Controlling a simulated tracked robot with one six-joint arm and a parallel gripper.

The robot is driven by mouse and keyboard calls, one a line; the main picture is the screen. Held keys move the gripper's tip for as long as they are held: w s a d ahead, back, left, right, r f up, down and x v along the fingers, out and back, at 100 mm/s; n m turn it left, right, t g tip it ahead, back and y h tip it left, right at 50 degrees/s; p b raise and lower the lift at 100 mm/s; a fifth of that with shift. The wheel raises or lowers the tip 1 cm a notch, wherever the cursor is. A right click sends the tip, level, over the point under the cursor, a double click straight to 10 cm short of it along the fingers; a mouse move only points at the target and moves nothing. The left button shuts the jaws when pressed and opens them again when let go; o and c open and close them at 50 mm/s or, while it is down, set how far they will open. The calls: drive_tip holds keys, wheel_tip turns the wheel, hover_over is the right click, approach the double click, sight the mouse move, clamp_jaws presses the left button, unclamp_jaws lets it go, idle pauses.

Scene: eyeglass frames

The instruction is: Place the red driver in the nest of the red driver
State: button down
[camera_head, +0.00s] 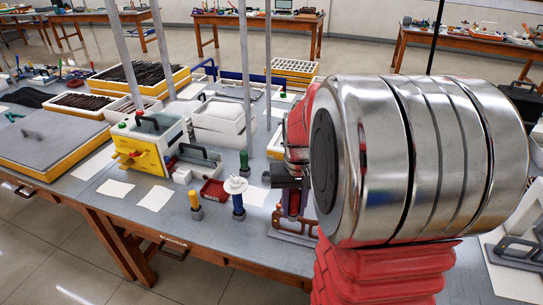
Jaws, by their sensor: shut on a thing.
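My gripper (287,182) is seen small and partly behind my own arm, right of the middle of the bench. It is shut on a slim upright red thing, the red driver (293,203), which shows just below the dark jaws. A low frame-like stand (295,226) lies beneath or behind the driver; I cannot tell whether they touch. A yellow driver (195,199), a blue driver (238,204) and a green driver (244,160) stand upright in small dark bases to the left. I cannot make out the nest of the red driver; my arm hides part of that area.
A white round piece (235,185) sits by the blue driver. A small red tray (213,192) and a yellow-fronted box (143,152) stand left on the grey bench (110,218). Thin metal posts rise behind. White sheets lie flat on the front left bench.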

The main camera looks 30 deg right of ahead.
drive_tip(key=w+a+f+n, duration=0.2)
drive_tip(key=w+a+n, duration=0.1)
drive_tip(key=w+a, duration=0.6)
drive_tip(key=w+a+f+n, duration=0.3)
drive_tip(key=w+a, duration=0.6)
drive_tip(key=a, duration=0.3)
drive_tip(key=shift+a, duration=0.25)
drive_tip(key=shift+s+d, duration=0.1)
drive_tip(key=shift+s, duration=0.1)
